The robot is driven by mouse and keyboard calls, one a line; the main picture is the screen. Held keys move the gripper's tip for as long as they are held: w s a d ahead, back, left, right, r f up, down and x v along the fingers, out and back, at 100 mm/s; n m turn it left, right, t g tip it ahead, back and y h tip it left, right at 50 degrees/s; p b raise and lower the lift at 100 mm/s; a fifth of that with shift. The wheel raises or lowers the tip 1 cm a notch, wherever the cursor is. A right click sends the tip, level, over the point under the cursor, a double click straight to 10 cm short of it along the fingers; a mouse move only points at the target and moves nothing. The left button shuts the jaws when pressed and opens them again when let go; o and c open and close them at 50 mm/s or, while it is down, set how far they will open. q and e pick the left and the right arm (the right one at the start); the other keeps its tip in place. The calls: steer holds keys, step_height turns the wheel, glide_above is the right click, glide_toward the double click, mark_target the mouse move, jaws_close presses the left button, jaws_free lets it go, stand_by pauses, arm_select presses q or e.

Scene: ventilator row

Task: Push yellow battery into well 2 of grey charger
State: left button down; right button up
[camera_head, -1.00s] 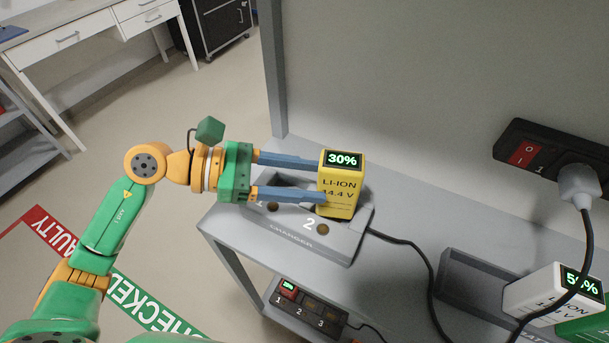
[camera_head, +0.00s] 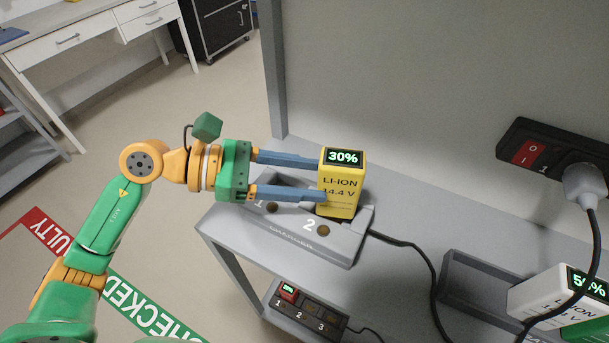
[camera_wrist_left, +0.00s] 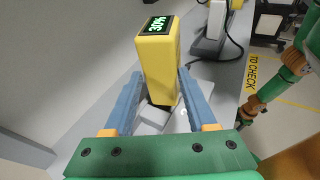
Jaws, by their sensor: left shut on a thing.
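The yellow battery (camera_head: 342,187), marked LI-ION 14.4 V with a green 30% display, stands upright at well 2 of the grey charger (camera_head: 345,246). My left gripper (camera_head: 322,178) is shut on it, one blue finger on each side. The left wrist view also shows the battery (camera_wrist_left: 159,66) between the fingers, its foot at the charger (camera_wrist_left: 152,116). How deep the battery sits in the well cannot be told. Well 1, on the left, looks empty.
A black cable runs right from the charger. A grey tray (camera_head: 470,283) and a white battery (camera_head: 540,297) stand at the right, below a wall power strip (camera_head: 525,150) with a grey plug. A dark unit with several wells (camera_head: 305,312) is on a lower shelf.

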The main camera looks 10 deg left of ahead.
arm_select(q)
steer(key=shift+s+f+b, duration=0.15)
steer(key=shift+f+b, duration=0.25)
stand_by(0.8)
steer(key=shift+r, duration=0.5)
stand_by(0.6)
steer(key=shift+b, duration=0.35)
stand_by(0.3)
steer(key=shift+f+b, duration=0.4)
steer(key=shift+f, duration=0.15)
stand_by(0.6)
